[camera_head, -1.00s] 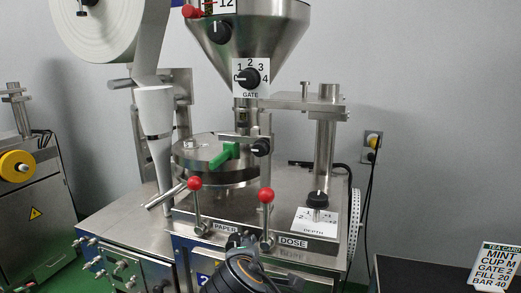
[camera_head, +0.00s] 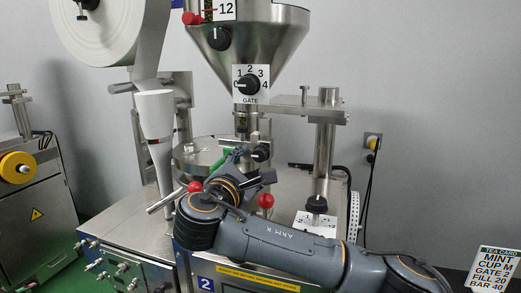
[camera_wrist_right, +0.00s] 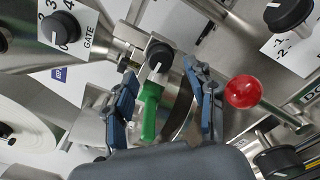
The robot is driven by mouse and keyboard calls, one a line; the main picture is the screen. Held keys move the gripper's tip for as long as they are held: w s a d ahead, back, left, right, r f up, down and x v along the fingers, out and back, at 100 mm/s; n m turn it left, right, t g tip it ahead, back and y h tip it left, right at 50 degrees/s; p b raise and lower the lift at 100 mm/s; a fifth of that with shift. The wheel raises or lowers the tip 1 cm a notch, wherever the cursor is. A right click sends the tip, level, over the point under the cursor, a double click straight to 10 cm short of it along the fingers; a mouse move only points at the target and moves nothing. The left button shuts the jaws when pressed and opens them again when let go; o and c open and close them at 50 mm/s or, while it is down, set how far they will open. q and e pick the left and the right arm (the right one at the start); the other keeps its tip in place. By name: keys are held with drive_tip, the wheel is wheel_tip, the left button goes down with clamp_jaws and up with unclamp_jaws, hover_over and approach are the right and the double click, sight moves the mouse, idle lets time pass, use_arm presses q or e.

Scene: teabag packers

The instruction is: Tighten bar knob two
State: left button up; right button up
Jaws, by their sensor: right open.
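A small black knob (camera_head: 261,152) with a white pointer line sits on the bar above the round turntable, beside a green handle (camera_head: 221,162). I read no label on it. It shows in the right wrist view (camera_wrist_right: 160,57), just beyond the fingertips. My right gripper (camera_head: 245,170) is in front of the knob, partly hidden by its own arm. In the right wrist view its blue-padded fingers (camera_wrist_right: 162,80) are spread apart and empty. The green handle (camera_wrist_right: 148,112) lies between them in the picture. My left gripper is out of view.
A red ball lever (camera_wrist_right: 242,91) stands close beside the right finger; another red ball (camera_head: 195,187) is left of the wrist. The gate knob (camera_head: 248,84) is above, the depth knob (camera_head: 317,204) to the right. A tea card (camera_head: 491,270) stands at lower right.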

sight(259, 156)
drive_tip(key=p+x, duration=0.1)
drive_tip(key=x, duration=0.5)
drive_tip(key=shift+w+d, duration=0.1)
drive_tip(key=shift+w, duration=0.25)
